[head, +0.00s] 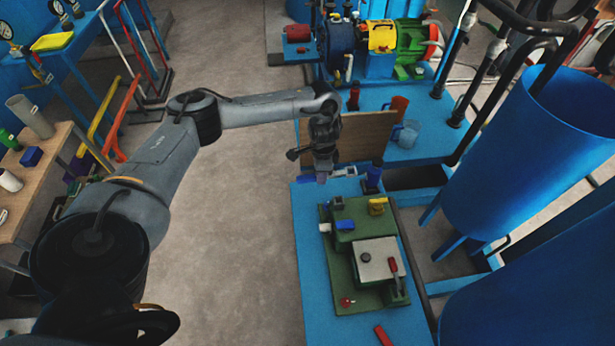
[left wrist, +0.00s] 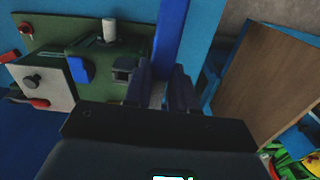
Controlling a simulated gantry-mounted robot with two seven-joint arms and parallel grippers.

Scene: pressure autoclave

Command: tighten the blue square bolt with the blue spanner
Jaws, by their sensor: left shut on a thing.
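My left gripper (head: 322,177) is shut on the blue spanner, above the far end of the blue bench. The spanner's blue handle (head: 305,179) sticks out to the left and a pale metal part (head: 345,172) to the right. In the left wrist view, the handle (left wrist: 170,38) runs upward from between the fingers (left wrist: 157,92). A small blue block (head: 345,225) sits on the green machine (head: 358,214), nearer the camera than the gripper and apart from it; it also shows in the left wrist view (left wrist: 80,69). I cannot tell whether this is the square bolt. My right gripper is out of view.
A brown board (head: 367,136) stands upright just behind the gripper. A dark blue cylinder (head: 374,174) is close on the right. A white cylinder (head: 325,227), a yellow part (head: 377,206) and a red-handled lever (head: 394,266) are on the machine. Blue tanks (head: 540,150) stand at right.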

